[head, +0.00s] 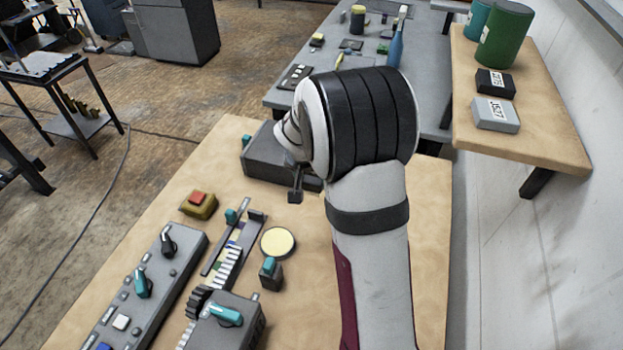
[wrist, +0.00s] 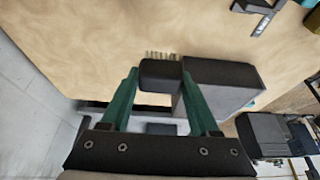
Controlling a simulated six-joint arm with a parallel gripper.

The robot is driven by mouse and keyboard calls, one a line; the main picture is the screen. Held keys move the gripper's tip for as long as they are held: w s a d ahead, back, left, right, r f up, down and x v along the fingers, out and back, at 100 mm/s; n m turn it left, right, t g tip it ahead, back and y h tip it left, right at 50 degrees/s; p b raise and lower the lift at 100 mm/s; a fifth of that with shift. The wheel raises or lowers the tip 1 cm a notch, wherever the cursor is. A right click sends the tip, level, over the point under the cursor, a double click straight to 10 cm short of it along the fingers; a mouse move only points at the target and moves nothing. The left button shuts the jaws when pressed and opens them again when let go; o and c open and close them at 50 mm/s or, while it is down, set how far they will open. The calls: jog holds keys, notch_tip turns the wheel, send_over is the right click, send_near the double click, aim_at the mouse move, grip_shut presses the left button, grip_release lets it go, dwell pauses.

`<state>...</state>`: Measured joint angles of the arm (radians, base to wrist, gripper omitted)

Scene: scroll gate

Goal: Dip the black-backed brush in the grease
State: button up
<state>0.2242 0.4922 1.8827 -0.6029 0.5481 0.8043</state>
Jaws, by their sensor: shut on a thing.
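My gripper (wrist: 159,82) has two teal fingers shut on a black-backed brush (wrist: 160,71) in the wrist view. The brush's pale bristles (wrist: 160,55) point away from the palm. In the head view my arm hides most of the gripper; a small dark piece (head: 295,196), probably the held brush, shows below the wrist. A round dish of pale yellow grease (head: 278,242) lies on the wooden table, nearer the camera and slightly left of that piece. The brush appears apart from the grease.
A dark grey box (head: 262,150) stands close behind the gripper; it appears beside the brush in the wrist view (wrist: 215,75). A teal-topped block (head: 270,272) sits just in front of the grease. A toothed rack (head: 228,265), control panel (head: 150,290) and red button (head: 198,200) are left.

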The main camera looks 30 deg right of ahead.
jog(key=shift+c, duration=0.7)
jog(key=shift+a, duration=0.4)
jog(key=s+a+f, duration=0.2)
jog(key=s+a, duration=0.2)
jog(key=a, duration=0.7)
jog(key=shift+w+d+f, duration=0.1)
jog(key=shift+f, duration=1.3)
jog(key=shift+w+d+f, duration=0.1)
jog(key=shift+f, duration=1.3)
jog(key=shift+f, duration=0.55)
notch_tip(320, 180, up, 7)
